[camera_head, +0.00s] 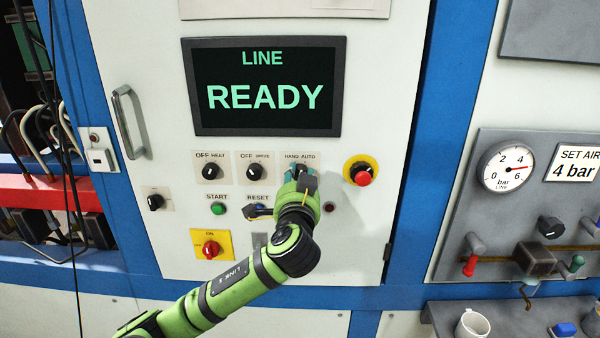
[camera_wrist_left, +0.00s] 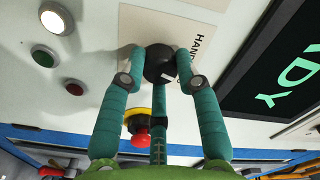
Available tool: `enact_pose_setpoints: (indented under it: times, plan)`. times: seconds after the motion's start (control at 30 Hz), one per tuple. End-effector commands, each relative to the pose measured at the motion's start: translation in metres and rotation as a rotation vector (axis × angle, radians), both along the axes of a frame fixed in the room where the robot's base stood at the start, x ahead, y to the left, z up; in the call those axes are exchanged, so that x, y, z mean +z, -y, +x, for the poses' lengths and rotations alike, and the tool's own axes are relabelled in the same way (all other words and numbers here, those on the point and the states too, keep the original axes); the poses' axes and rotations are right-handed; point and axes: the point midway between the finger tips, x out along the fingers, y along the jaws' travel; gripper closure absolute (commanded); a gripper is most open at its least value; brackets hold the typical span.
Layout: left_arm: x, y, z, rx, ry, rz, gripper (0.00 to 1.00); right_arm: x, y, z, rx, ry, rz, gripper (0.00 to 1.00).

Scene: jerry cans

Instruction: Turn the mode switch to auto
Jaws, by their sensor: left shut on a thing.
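The mode switch is a black round knob (camera_wrist_left: 160,64) below a label reading HAND AUTO (camera_head: 300,157) on the white cabinet door. In the head view my left gripper (camera_head: 299,174) is at the switch and covers most of it. In the wrist view the teal fingers of my left gripper (camera_wrist_left: 162,66) close around the knob from both sides, with a third finger below. A small white mark shows on the knob's edge, but I cannot tell which label it points to. My right gripper is in neither view.
A red emergency button (camera_head: 362,174) on a yellow base sits just right of the switch. OFF/HEAT (camera_head: 210,171) and OFF/DRIVE (camera_head: 254,172) knobs are to the left. A green START button (camera_head: 218,209) is below them. A screen (camera_head: 265,88) above reads LINE READY.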

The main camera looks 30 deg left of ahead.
Motion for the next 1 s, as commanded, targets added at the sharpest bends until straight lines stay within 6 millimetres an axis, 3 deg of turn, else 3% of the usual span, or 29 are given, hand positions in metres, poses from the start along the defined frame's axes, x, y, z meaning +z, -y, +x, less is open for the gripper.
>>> enact_pose_setpoints:
  times: [0.4,1.0]
  plan:
    - [-0.003,0.0,0.0,0.002,-0.13,0.187,1.0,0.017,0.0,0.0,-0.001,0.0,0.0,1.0]
    - [-0.004,-0.001,0.0,0.004,-0.152,0.226,1.0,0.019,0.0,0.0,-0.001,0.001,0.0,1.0]
